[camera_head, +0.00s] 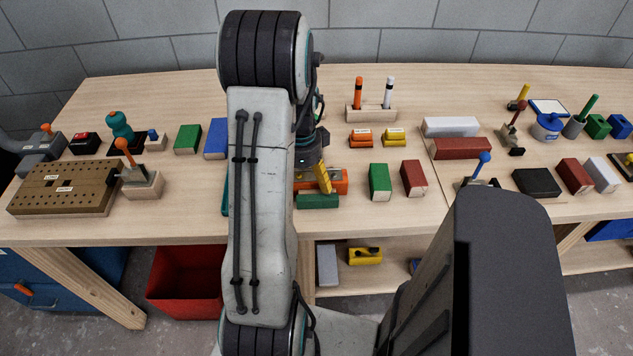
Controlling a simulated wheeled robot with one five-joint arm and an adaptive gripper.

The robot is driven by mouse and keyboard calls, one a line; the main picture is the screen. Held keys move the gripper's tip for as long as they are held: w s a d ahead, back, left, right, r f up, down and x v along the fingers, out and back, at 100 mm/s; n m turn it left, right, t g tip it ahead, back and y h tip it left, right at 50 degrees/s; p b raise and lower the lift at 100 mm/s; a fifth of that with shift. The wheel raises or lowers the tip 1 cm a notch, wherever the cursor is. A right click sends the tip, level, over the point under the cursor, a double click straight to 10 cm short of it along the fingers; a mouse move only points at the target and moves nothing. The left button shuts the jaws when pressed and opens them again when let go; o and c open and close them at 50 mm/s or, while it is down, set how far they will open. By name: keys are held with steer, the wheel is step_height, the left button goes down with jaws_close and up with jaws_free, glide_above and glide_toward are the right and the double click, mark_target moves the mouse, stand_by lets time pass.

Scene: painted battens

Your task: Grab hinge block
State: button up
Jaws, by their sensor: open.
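My gripper (318,172) points down over the middle of the wooden workbench (350,220). The gripper is open, and my own arm hides much of it on the left. Just below it are an orange block (338,181) and a green block (318,201) in front of that. A yellow piece shows right at the gripper; I cannot tell whether it is a finger or a separate part. No block is clearly recognisable as the hinge block. Contact between the gripper and the blocks cannot be made out.
A green block (379,180) and a red block (413,177) stand close to the right. Small orange (361,139) and yellow (394,137) pieces and a peg holder (371,114) are behind. A drilled brown board (62,190) lies at left. The bench's front strip is clear.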

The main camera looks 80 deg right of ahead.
steer(key=c, duration=1.4)
